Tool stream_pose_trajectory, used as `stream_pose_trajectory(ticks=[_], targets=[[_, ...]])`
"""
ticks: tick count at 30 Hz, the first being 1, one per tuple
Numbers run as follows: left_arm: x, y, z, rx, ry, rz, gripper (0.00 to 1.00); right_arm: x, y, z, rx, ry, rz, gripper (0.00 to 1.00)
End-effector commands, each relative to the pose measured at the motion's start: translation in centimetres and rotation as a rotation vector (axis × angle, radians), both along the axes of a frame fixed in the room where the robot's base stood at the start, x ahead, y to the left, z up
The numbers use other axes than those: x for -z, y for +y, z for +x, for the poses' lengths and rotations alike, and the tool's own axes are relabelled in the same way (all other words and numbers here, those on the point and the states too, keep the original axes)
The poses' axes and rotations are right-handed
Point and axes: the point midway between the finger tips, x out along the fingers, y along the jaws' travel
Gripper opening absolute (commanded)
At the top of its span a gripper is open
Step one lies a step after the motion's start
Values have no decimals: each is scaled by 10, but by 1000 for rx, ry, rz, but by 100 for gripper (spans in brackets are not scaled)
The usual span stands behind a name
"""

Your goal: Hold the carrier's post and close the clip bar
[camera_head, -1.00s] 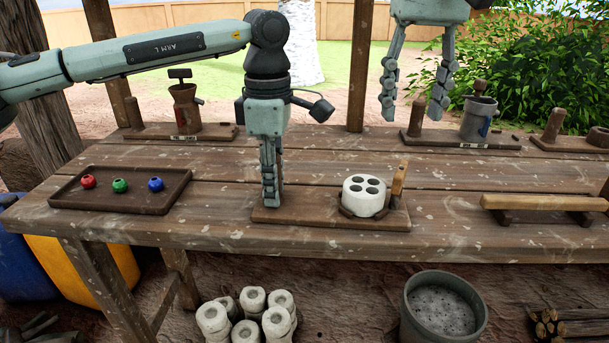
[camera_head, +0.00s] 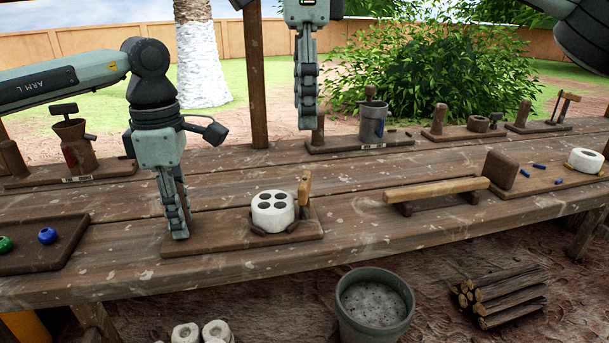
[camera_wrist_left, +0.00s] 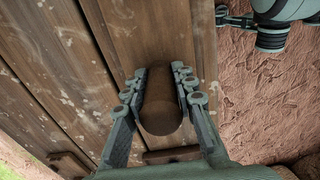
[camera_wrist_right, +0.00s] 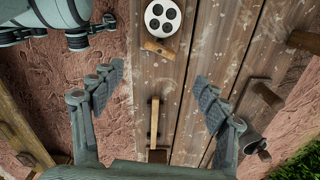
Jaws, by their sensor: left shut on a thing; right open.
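The carrier is a wooden base (camera_head: 240,240) at the table's front edge. It bears a white round block with dark holes (camera_head: 272,212), and the clip bar (camera_head: 304,188) stands upright at its right end. My left gripper (camera_head: 179,225) is shut on the carrier's post at its left end. The brown round post (camera_wrist_left: 161,108) sits between both fingers in the left wrist view. My right gripper (camera_head: 306,122) is open, empty and raised over the table. In the right wrist view, the white block (camera_wrist_right: 162,17) and clip bar (camera_wrist_right: 157,48) lie beyond its open fingers (camera_wrist_right: 158,82).
A tray with beads (camera_head: 72,250) lies left of the carrier. A long wooden bar on a stand (camera_head: 435,190) is to the right. A grey mug on a board (camera_head: 372,122) and other fixtures line the back. The tabletop behind the carrier is clear.

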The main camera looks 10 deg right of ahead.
Motion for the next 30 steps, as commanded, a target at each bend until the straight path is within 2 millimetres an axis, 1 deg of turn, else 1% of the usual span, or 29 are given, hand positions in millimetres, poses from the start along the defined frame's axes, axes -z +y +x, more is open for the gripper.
stream_pose_trajectory(ticks=[1, 4, 8, 11, 14, 21, 27, 30], targets=[[0, 0, 0, 0, -1, -1, 0, 0, 0, 0, 65, 1, 0, 74], [0, 0, 0, 0, -1, -1, 0, -1, 0, 0, 166, 1, -1, 74], [0, 0, 0, 0, -1, -1, 0, 3, 0, 0, 222, 1, -2, 74], [0, 0, 0, 0, -1, -1, 0, 13, 0, 0, 228, 2, -2, 74], [0, 0, 0, 0, -1, -1, 0, 30, -1, -1, 228, 3, -2, 74], [-1, 0, 0, 0, -1, -1, 0, 79, -1, 0, 227, 3, -2, 74], [-1, 0, 0, 0, -1, -1, 0, 107, -1, 0, 226, 1, -2, 74], [-1, 0, 0, 0, -1, -1, 0, 115, -1, 0, 227, 1, -1, 74]])
